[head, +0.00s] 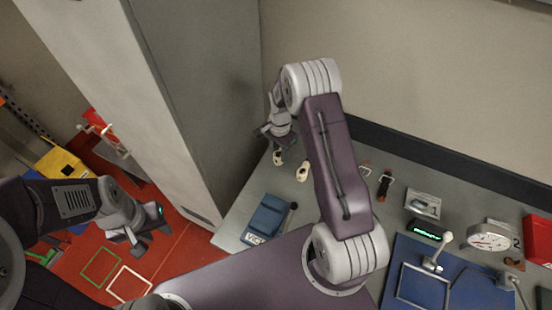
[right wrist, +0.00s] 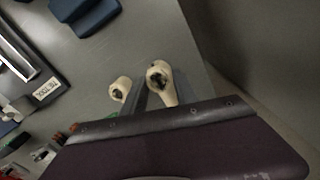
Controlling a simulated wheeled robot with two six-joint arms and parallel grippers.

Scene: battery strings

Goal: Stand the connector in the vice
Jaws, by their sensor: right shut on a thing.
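The blue vice (head: 265,219) stands on the grey bench at the front left, its handle to the right; part of a blue body (right wrist: 85,12) also shows at the top of the right wrist view. My right gripper (head: 276,143) is at the far left of the bench, shut on a cream connector (head: 278,158). This connector (right wrist: 161,83) shows its dark open end between the fingers in the right wrist view. A second cream piece (head: 303,172) is beside it, apart from the gripper. My left gripper (head: 138,240) is over the red floor, away from the bench; its jaw gap is unclear.
A tall grey cabinet (head: 195,90) stands left of the bench. A black-handled tool (head: 385,185), a small box (head: 422,204), a round gauge (head: 488,236) and a blue mat (head: 410,258) lie to the right. The bench between the connector and the vice looks clear.

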